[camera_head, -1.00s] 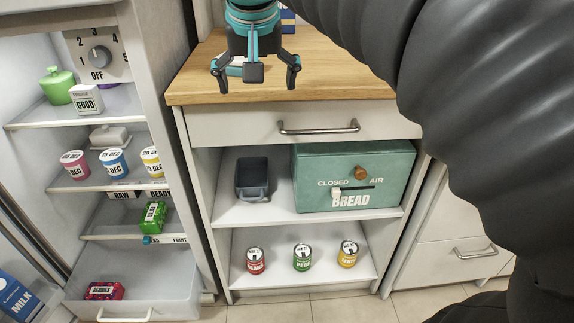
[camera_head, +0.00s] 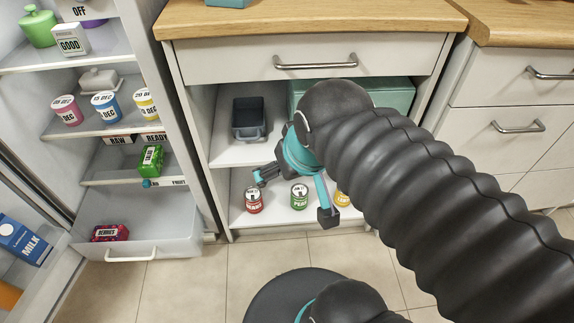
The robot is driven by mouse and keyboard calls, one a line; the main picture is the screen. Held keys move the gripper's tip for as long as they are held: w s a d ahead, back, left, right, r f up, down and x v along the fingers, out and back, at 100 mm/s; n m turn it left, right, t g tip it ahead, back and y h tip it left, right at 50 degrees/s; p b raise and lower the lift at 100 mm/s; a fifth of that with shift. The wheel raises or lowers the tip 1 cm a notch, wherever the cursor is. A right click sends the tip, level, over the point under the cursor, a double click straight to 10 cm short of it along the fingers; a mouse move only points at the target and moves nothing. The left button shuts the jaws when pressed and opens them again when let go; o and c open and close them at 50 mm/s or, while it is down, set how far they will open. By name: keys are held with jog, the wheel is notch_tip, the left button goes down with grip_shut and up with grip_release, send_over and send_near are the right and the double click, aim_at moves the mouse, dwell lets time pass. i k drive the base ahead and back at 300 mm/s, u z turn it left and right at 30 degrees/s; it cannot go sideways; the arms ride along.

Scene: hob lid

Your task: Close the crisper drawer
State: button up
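The crisper drawer (camera_head: 110,238) is a pale translucent bin at the bottom of the open fridge. It is pulled out, with its white handle (camera_head: 143,254) at the front. A dark red berries box (camera_head: 109,232) lies in it. My gripper (camera_head: 293,198) is to the right of the drawer, in front of the cabinet's lower shelf. Its fingers are spread apart, and I see nothing between them that it holds. It is well apart from the drawer handle. My arm hides part of the gripper.
The fridge door (camera_head: 38,285) with a milk carton (camera_head: 22,240) stands open at left. Cans stand on the cabinet's lower shelf (camera_head: 240,218), behind my gripper. The tiled floor (camera_head: 190,285) in front of the drawer is clear.

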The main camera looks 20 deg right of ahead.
aim_at(95, 257)
jog(key=u, duration=0.85)
jog(key=k, duration=0.55)
jog(key=z, duration=0.6)
jog(key=i, duration=1.05)
jog(key=u, duration=1)
